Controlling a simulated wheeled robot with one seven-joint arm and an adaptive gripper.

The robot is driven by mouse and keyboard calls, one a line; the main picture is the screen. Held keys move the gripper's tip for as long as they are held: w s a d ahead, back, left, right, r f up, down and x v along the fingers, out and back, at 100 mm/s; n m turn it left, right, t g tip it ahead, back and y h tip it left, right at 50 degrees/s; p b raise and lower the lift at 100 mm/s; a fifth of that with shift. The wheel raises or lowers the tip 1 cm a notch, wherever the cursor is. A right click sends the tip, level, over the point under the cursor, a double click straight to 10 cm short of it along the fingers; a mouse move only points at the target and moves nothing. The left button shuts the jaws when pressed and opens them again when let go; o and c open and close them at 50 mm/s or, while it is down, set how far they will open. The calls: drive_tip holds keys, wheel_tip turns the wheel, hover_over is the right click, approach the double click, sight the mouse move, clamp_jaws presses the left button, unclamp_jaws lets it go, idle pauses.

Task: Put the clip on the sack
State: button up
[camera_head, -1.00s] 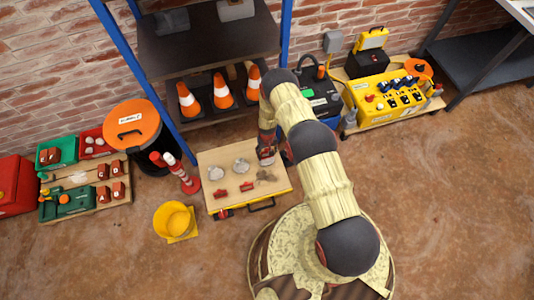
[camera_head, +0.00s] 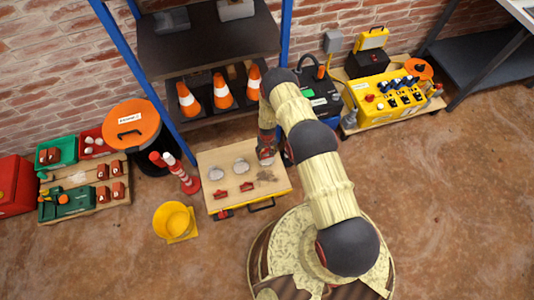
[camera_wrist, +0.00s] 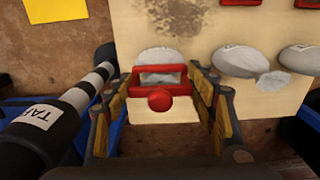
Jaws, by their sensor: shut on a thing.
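My gripper (camera_wrist: 162,84) is shut on a red clip (camera_wrist: 160,101), a frame with a round red knob facing the wrist camera. A pale grey sack (camera_wrist: 159,56) lies right behind the clip, and part of it shows through the frame. I cannot tell whether the clip touches or grips it. Two more grey sacks (camera_wrist: 236,61) (camera_wrist: 299,60) lie to the right in the wrist view. In the head view my gripper (camera_head: 266,157) is low at the table's right back corner and hides the nearest sack. Two red clips (camera_head: 221,194) (camera_head: 247,187) lie on the tabletop.
The wooden-topped table (camera_head: 233,200) stands before a blue-framed shelf with orange cones (camera_head: 222,92). A striped black-and-white bar (camera_wrist: 88,88) is close to the left finger in the wrist view. A yellow bucket (camera_head: 174,218) stands front left. Open floor lies in front.

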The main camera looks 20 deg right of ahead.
drive_tip(key=o, duration=1)
drive_tip(key=o, duration=0.4)
drive_tip(key=shift+o, duration=0.4)
drive_tip(key=shift+r+p, duration=1.9)
drive_tip(key=shift+r, duration=1.65)
drive_tip(key=c, duration=0.3)
clamp_jaws()
